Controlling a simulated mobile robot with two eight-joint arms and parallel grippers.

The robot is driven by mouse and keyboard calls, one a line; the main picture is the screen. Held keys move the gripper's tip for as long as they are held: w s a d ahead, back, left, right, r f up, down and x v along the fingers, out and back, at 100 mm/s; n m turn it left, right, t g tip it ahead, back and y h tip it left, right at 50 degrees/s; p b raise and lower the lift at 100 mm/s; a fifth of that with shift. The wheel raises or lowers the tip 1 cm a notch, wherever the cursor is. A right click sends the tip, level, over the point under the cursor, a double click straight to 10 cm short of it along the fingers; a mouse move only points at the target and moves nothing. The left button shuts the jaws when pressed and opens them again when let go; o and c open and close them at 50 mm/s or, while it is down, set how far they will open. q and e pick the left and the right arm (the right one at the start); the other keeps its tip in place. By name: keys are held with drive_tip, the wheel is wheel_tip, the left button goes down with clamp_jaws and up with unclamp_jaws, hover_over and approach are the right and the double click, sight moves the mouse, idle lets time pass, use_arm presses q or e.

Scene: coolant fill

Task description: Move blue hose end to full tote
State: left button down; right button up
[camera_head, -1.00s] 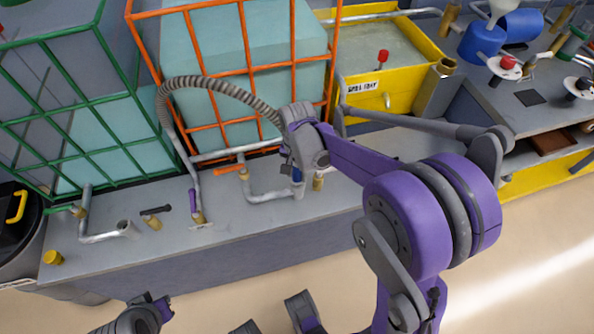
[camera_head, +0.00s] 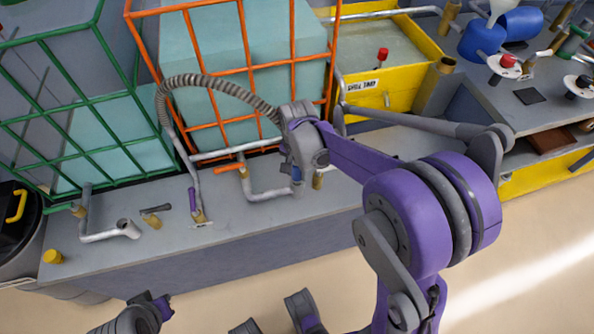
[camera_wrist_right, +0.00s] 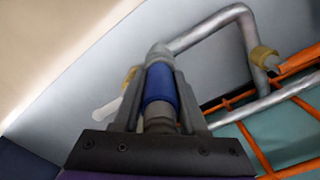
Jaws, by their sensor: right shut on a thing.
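The blue hose end (camera_wrist_right: 160,84) sits between the fingers of my right gripper (camera_wrist_right: 158,88), which is shut on it. In the head view my right gripper (camera_head: 296,168) is low over the bench, mostly hidden by its own wrist. The grey ribbed hose (camera_head: 225,86) arches left from there to a standpipe with a purple handle. The hose end lines up with the bent outlet pipe (camera_head: 262,194) of the orange-caged tote (camera_head: 285,97), which looks well filled. Whether it is seated on that pipe I cannot tell. A part of my left arm, likely its gripper (camera_head: 160,307), shows low left.
A green-caged tote (camera_head: 118,150) with a lower fill stands left. Its outlet pipe (camera_head: 108,234) ends open on the bench. A yellow spill tray (camera_head: 365,97) is right of the orange cage.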

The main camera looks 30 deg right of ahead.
drive_tip(key=shift+r+p, duration=0.5)
drive_tip(key=shift+r, duration=0.3)
drive_tip(key=shift+f+b, duration=1.15)
drive_tip(key=shift+f, duration=0.35)
idle(0.9)
drive_tip(key=o, duration=1.1)
drive_tip(key=shift+o, duration=0.2)
drive_tip(key=shift+r, duration=0.1)
wheel_tip(320, 180, up, 11)
drive_tip(key=shift+f+p, duration=0.1)
drive_tip(key=shift+p, duration=0.9)
